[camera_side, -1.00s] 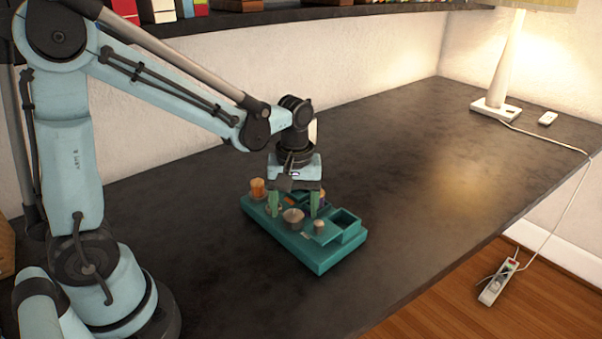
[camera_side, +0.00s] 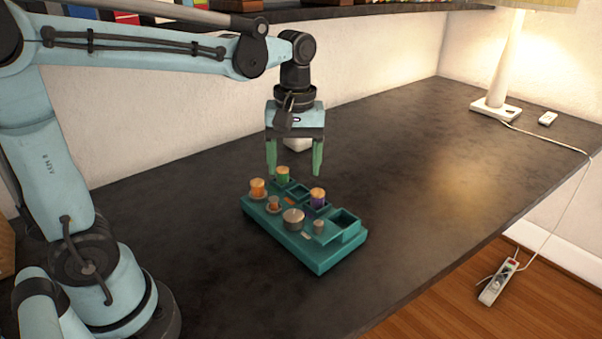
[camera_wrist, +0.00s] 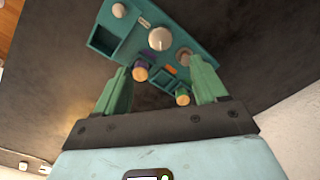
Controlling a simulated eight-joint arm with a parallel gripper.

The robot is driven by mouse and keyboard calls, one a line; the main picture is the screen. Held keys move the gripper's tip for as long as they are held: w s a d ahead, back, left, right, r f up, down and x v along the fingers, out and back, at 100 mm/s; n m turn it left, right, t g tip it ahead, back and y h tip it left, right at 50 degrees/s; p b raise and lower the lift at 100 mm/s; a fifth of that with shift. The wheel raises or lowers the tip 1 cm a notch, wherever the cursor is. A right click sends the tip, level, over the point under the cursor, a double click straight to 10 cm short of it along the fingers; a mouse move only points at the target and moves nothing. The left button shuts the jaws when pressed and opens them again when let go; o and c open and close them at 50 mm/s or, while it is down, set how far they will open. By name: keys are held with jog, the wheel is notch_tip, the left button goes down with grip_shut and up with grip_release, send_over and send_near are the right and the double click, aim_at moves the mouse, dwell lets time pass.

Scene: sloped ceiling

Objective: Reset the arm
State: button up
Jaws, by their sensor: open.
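My gripper (camera_side: 295,160) is open and empty, its green fingers pointing down above the back of a teal tray (camera_side: 318,262) on the dark table. In the wrist view my gripper (camera_wrist: 160,90) has its fingers spread with nothing between them at their tips. The tray holds an orange-topped piece (camera_side: 257,187), a green piece with an orange top (camera_side: 283,175), a purple piece with an orange top (camera_side: 318,197), a wide grey-topped knob (camera_side: 293,219) and smaller knobs. An empty square compartment (camera_side: 345,220) is at its right end. The fingers are clear of the pieces.
A lamp (camera_side: 497,85) and a small white device (camera_side: 547,118) are at the far right of the table (camera_side: 440,190). A shelf (camera_side: 340,12) runs along the wall above. The table's right side is largely clear.

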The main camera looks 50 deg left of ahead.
jog(key=s+f+m+t, duration=0.2)
jog(key=s+m+t, duration=0.3)
jog(key=m, duration=0.5)
jog(key=shift+s+d+f+t, duration=0.3)
jog(key=shift+s+f+t, duration=0.1)
jog(key=shift+t, duration=0.8)
